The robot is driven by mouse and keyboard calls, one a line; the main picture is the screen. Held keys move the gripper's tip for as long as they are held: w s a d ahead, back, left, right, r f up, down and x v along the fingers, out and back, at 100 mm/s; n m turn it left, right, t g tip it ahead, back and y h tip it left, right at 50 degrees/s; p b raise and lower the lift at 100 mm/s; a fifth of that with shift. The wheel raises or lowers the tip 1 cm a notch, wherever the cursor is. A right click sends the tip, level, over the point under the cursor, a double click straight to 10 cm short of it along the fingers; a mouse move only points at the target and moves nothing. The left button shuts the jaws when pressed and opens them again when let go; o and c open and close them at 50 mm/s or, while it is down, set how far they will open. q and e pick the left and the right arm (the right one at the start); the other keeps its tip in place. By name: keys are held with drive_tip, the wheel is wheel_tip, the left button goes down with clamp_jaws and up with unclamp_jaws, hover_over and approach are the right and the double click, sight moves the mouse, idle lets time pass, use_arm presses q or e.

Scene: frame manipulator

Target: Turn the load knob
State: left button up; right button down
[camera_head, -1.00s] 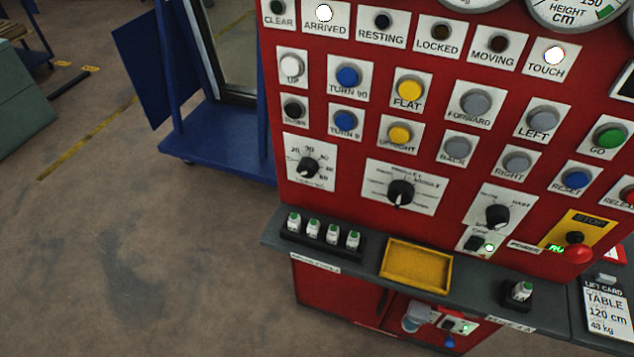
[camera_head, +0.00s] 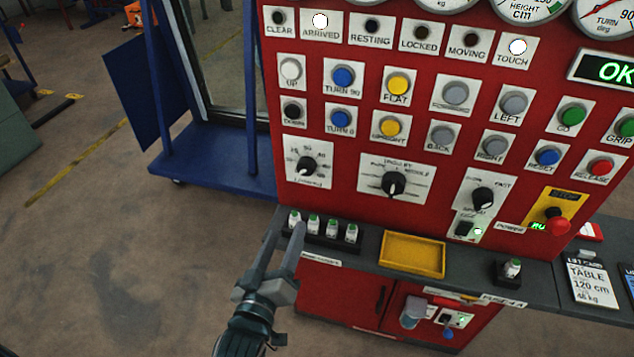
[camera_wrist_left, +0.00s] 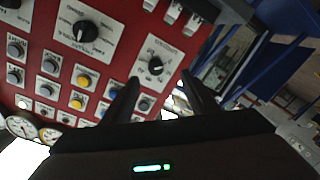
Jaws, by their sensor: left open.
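The load knob (camera_head: 307,166) is a black dial on a white scale plate at the lower left of the red panel. Its small lettering is hard to read. My left gripper (camera_head: 288,224) is open and empty, below the knob and in front of the shelf's left end. In the left wrist view the knob (camera_wrist_left: 155,67) shows just beyond and between the two dark fingertips (camera_wrist_left: 160,84), apart from them. My right gripper is not in view.
A second knob (camera_head: 393,184) and a third knob (camera_head: 483,198) sit to the right. Several buttons fill the panel above. The shelf below holds a row of small bottles (camera_head: 331,229) and a yellow tray (camera_head: 412,254). A blue frame (camera_head: 215,165) stands left of the panel.

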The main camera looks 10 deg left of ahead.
sight(306, 172)
use_arm(q)
drive_tip(key=shift+s+r, duration=0.2)
drive_tip(key=shift+r, duration=0.95)
drive_tip(key=shift+w, duration=0.1)
drive_tip(key=w+p, duration=0.4)
drive_tip(key=w, duration=1.3)
drive_tip(key=shift+w+a+p, duration=0.1)
drive_tip(key=shift+a+p, duration=0.05)
drive_tip(key=shift+p, duration=0.2)
drive_tip(key=shift+c, duration=0.7)
drive_tip(key=c, duration=0.9)
